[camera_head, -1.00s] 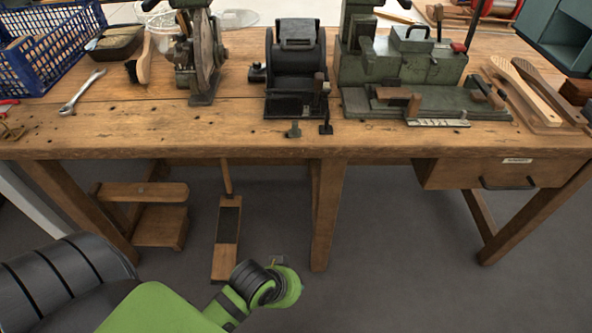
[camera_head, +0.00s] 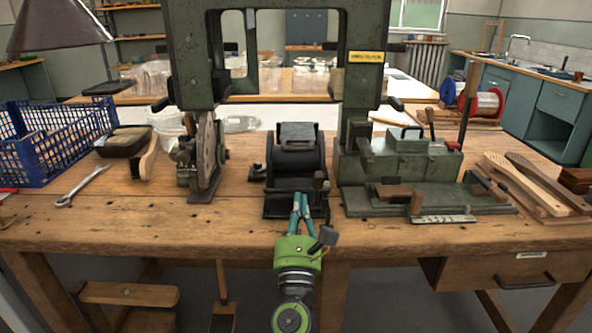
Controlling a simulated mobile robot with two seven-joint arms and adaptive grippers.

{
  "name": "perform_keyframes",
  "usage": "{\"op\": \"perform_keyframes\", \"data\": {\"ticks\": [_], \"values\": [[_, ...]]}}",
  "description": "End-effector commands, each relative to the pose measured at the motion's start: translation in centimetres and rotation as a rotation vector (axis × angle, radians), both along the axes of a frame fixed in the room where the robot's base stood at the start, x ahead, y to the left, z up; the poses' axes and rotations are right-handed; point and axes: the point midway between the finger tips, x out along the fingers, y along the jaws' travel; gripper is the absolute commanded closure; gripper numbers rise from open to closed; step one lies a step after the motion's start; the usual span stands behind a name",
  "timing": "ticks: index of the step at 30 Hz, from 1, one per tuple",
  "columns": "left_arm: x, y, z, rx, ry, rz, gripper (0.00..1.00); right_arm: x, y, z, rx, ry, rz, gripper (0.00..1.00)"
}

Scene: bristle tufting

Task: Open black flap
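The black flap (camera_head: 297,136) is at the top of a small black machine (camera_head: 292,174) in the middle of the workbench. It looks like a dark plate lying over the machine's rounded body. My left gripper (camera_head: 301,200) has teal fingers that point away from me, in front of the machine's lower front. The fingers appear close together, but the gap at their tips is unclear. The gripper is lower than the flap and apart from it. It covers part of the machine's front base. My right gripper is not in view.
A tall green machine frame (camera_head: 364,95) stands behind the black machine. A green wheel unit (camera_head: 204,160) is to the left and a green fixture (camera_head: 405,165) to the right. A wrench (camera_head: 82,186) and a blue crate (camera_head: 45,150) are further left. The bench front is mostly bare.

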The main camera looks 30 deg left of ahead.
Motion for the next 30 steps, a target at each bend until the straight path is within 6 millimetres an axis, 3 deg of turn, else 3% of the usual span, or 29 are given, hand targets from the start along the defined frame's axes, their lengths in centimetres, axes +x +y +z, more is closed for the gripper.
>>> {"op": "perform_keyframes", "data": {"ticks": [5,21,30], "values": [[0.7,1.2,0.1,-0.079,-0.018,0.013,1.0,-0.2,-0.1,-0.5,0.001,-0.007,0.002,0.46],[7.3,5.2,3.5,-0.071,-0.016,0.012,1.0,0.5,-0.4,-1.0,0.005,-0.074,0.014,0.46],[7.9,5.6,3.7,-0.071,-0.014,0.013,1.0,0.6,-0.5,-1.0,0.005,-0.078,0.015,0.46]]}}
